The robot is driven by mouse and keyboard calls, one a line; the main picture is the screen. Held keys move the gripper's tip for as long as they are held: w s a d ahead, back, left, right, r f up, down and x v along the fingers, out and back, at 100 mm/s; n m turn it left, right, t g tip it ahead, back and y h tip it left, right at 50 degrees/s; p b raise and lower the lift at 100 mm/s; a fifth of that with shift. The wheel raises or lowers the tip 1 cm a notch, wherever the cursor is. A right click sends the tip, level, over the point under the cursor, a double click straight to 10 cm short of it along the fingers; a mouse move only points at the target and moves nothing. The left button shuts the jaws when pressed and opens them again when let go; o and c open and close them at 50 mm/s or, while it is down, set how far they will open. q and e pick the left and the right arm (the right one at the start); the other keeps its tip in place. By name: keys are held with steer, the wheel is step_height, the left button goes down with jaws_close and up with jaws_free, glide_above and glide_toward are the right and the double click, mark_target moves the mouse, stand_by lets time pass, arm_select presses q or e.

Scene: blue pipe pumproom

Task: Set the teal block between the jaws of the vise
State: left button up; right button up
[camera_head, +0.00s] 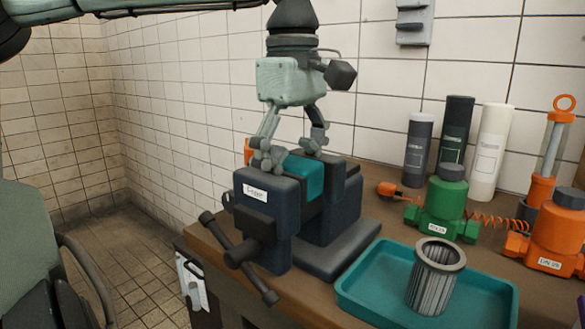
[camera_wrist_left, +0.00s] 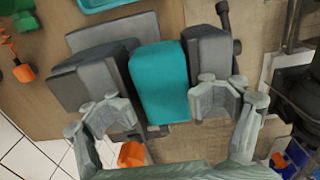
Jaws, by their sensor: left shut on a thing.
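The teal block (camera_head: 306,177) is down between the jaws of the dark blue-grey vise (camera_head: 262,192); its lower part is hidden by the near jaw. My left gripper (camera_head: 292,152) points down over the vise and is shut on the block. In the left wrist view the block (camera_wrist_left: 160,82) shows between the two fingers (camera_wrist_left: 167,103), with one vise jaw (camera_wrist_left: 207,60) on its right and another on its left. Whether the block touches either jaw or the vise bed cannot be told. My right gripper is not in view.
A teal tray (camera_head: 372,312) with a ribbed grey cylinder (camera_head: 436,277) lies right of the vise. Green (camera_head: 440,208) and orange (camera_head: 558,238) fittings and several bottles (camera_head: 490,150) stand behind it. The vise handle (camera_head: 240,258) sticks out in front. A tiled wall closes the back.

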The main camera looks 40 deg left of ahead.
arm_select(q)
steer(key=shift+a+f+p, duration=0.15)
steer(key=shift+f+p, duration=0.1)
steer(key=shift+p, duration=0.2)
steer(key=shift+s, duration=0.1)
steer(key=shift+c, duration=0.6)
steer(key=shift+f, duration=0.1)
jaws_close()
steer(key=o, duration=1.2)
jaws_free()
steer(key=shift+w, duration=0.2)
steer(key=o, duration=0.5)
steer(key=shift+s+a, duration=0.1)
steer(key=shift+a, duration=0.15)
steer(key=o, duration=0.5)
steer(key=shift+c, duration=0.2)
steer(key=shift+d+r, duration=0.1)
steer(key=shift+r, duration=0.1)
step_height(320, 180, up, 12)
steer(key=shift+r, duration=0.1)
